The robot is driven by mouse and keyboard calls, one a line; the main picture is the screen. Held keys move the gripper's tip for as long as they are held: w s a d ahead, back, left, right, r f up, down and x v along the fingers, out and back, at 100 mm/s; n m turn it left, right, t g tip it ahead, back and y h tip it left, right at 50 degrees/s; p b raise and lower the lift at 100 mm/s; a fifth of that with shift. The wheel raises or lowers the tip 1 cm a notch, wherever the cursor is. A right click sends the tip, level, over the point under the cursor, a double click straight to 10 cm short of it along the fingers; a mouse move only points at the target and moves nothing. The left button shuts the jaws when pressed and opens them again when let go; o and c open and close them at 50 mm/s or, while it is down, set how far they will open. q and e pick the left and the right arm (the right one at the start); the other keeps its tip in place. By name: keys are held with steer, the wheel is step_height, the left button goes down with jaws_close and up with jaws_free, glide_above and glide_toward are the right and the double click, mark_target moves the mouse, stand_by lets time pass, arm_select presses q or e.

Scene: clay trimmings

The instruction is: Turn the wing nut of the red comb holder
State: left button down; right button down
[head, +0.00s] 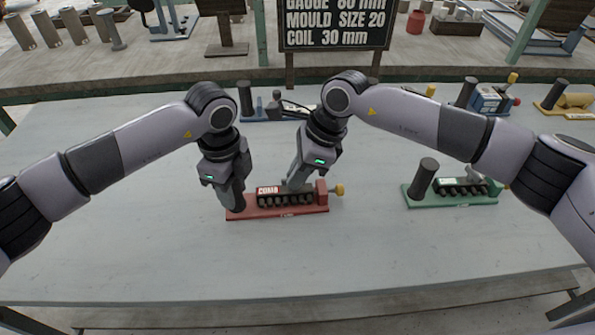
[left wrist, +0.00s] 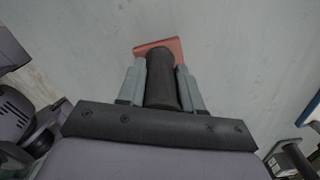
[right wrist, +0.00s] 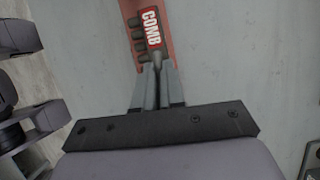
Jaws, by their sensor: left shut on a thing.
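The red comb holder (head: 290,212) lies on the table, with a "COMB" label, a row of dark teeth and a yellow knob (head: 339,190) at its right end. My left gripper (head: 235,192) is shut around the dark upright post at its left end; the post (left wrist: 162,82) shows between the fingers in the left wrist view. My right gripper (head: 297,183) points down at the holder's back, right of the label. In the right wrist view its fingers (right wrist: 158,68) are close together at a small grey part beside the label, perhaps the wing nut. Whether they grip it is unclear.
A green comb holder (head: 450,200) stands to the right. Blue (head: 489,100) and yellow (head: 572,101) holders stand farther back, and another blue one (head: 262,112) is behind my grippers. A dark sign (head: 336,25) rises at the back. The table front is clear.

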steer(key=shift+n, duration=0.3)
steer(key=n, duration=0.1)
steer(key=n+g, duration=0.1)
steer(key=n, duration=0.1)
steer(key=shift+w+g, duration=0.2)
steer(key=shift+g, duration=0.1)
steer(key=shift+w+n+g+h, duration=0.1)
steer(key=shift+n+g+h, duration=0.4)
steer(key=shift+n, duration=1.5)
steer(key=c, duration=1.2)
jaws_free()
steer(key=shift+r, duration=0.1)
steer(key=v, duration=1.2)
steer(key=shift+w, duration=0.15)
